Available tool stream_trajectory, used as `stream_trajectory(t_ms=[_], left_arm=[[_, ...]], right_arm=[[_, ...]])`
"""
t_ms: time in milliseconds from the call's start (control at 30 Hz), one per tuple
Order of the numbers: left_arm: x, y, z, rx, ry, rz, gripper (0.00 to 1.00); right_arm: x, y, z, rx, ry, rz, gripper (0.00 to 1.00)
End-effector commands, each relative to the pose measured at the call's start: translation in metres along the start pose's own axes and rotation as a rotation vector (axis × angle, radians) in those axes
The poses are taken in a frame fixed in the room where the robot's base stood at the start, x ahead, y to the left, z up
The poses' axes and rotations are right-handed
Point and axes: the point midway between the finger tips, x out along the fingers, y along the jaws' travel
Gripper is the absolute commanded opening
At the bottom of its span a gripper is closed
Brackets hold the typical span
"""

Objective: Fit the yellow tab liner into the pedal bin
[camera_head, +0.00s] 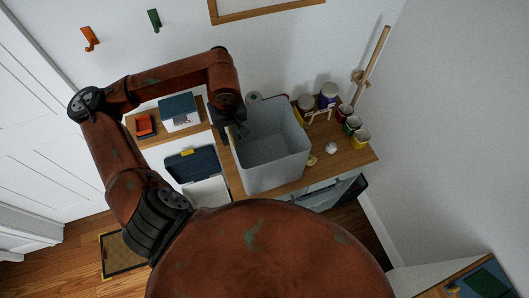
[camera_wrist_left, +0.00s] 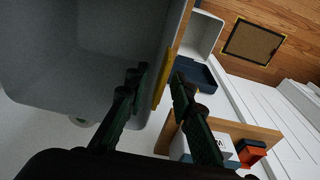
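The grey liner (camera_head: 268,151) is an open-topped tub at the desk's front left in the head view. In the left wrist view its wall (camera_wrist_left: 75,60) fills the upper left, and its yellow tab (camera_wrist_left: 164,82) lies at the rim. My left gripper (camera_head: 234,133) is at the liner's left rim. In the wrist view its fingers (camera_wrist_left: 160,82) stand apart, one on each side of the rim by the tab, with gaps showing. The pedal bin (camera_head: 206,190) is white with its dark blue lid (camera_head: 192,163) raised, left of the liner. My right gripper is out of view.
Several paint tins (camera_head: 328,95) and a white ball (camera_head: 331,148) are right of the liner on the wooden desk (camera_head: 345,160). A blue-and-white box (camera_head: 179,112) and an orange tray (camera_head: 145,126) are on the left shelf. A framed board (camera_head: 122,253) lies on the floor.

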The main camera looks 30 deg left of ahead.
Motion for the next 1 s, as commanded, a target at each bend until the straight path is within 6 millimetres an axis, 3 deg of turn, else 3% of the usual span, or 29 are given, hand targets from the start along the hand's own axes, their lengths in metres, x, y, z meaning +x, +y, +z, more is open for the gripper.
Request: stream_trajectory(t_ms=[600, 867, 1000], left_arm=[[0.07, -0.003, 0.006, 0.001, -0.003, -0.001, 0.22], [0.074, -0.003, 0.005, 0.001, 0.0, 0.0, 0.22], [0.074, -0.003, 0.005, 0.001, 0.0, 0.0, 0.15]], right_arm=[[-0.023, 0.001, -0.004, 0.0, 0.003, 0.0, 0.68], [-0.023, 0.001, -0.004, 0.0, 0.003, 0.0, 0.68], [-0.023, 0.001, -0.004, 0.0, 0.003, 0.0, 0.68]])
